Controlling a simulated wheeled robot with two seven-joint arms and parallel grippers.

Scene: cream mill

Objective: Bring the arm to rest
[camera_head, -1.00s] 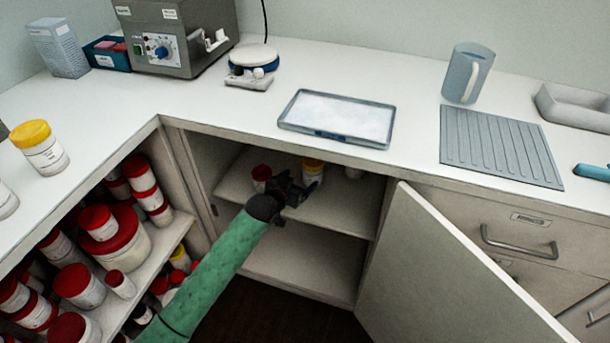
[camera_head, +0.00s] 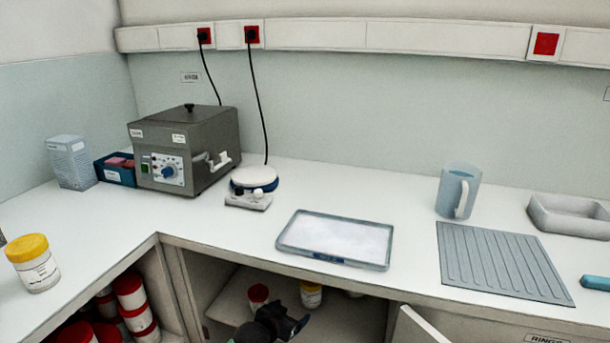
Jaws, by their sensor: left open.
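My left gripper (camera_head: 290,324) is at the bottom edge of the head view, in front of the open cabinet under the counter. Its dark fingers are open, with nothing seen between them. Most of my left arm is below the picture. A red-lidded jar (camera_head: 258,296) and a yellow-lidded jar (camera_head: 311,295) stand on the cabinet shelf behind the gripper. My right gripper is not in view.
The open cabinet door (camera_head: 420,326) juts out on the right. The counter above holds a tray (camera_head: 336,239), a grey machine (camera_head: 184,150), a jug (camera_head: 458,190), a ribbed mat (camera_head: 500,262) and a yellow-lidded jar (camera_head: 34,264). Red-lidded jars (camera_head: 131,291) fill the left shelves.

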